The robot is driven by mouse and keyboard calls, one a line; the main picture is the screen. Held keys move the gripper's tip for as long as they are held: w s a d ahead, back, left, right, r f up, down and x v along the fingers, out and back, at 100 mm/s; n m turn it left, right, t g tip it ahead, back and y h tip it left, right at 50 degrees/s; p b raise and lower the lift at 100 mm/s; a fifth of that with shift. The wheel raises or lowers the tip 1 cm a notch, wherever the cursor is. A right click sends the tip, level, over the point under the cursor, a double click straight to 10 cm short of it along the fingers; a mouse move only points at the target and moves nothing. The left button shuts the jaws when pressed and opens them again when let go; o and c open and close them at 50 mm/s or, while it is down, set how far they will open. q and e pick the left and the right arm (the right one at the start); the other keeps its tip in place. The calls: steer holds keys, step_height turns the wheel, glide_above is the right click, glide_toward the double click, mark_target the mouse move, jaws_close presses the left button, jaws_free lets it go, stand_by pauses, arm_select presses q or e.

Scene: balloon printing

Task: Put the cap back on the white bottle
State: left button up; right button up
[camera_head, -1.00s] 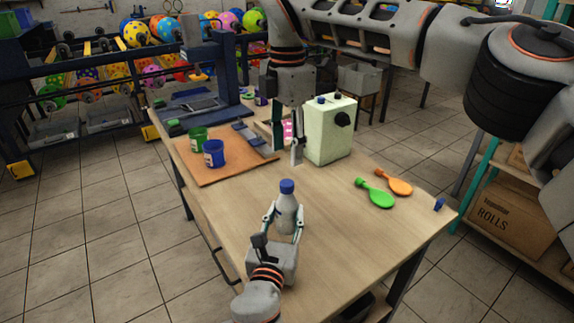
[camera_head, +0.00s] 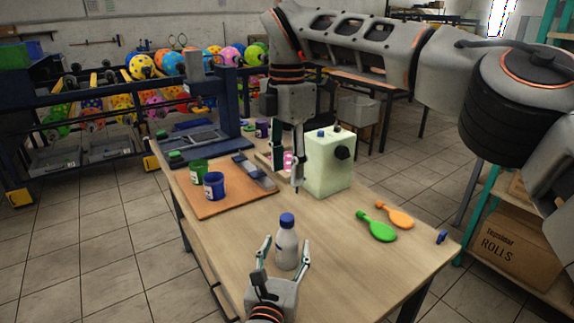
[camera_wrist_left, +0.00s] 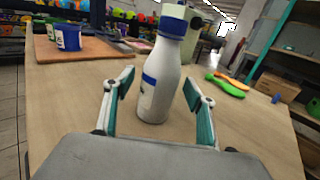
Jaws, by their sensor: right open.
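The white bottle (camera_head: 287,248) stands upright on the table near its front, with the blue cap (camera_head: 287,220) on its mouth. Both also show in the left wrist view, the bottle (camera_wrist_left: 159,82) and its cap (camera_wrist_left: 173,26). My left gripper (camera_head: 286,252) is open; its fingers stand on either side of the bottle's lower part, with gaps to it in the wrist view. My right gripper (camera_head: 287,178) points down behind the bottle, left of the pale green box, open and empty. Whether the cap is fully tight cannot be seen.
The pale green box (camera_head: 330,165) stands behind. An orange board (camera_head: 225,207) carries a green cup (camera_head: 199,172) and a blue cup (camera_head: 214,186). A small blue item (camera_head: 441,237) is near the right edge.

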arm_select(q)
steer(key=s, duration=0.4)
steer(key=s+a, duration=0.1)
steer(key=s, duration=0.3)
steer(key=s+a, duration=0.1)
steer(key=s, duration=0.2)
steer(key=shift+s+a, duration=0.15)
steer(key=shift+s, duration=0.25)
steer(key=shift+r, duration=0.1)
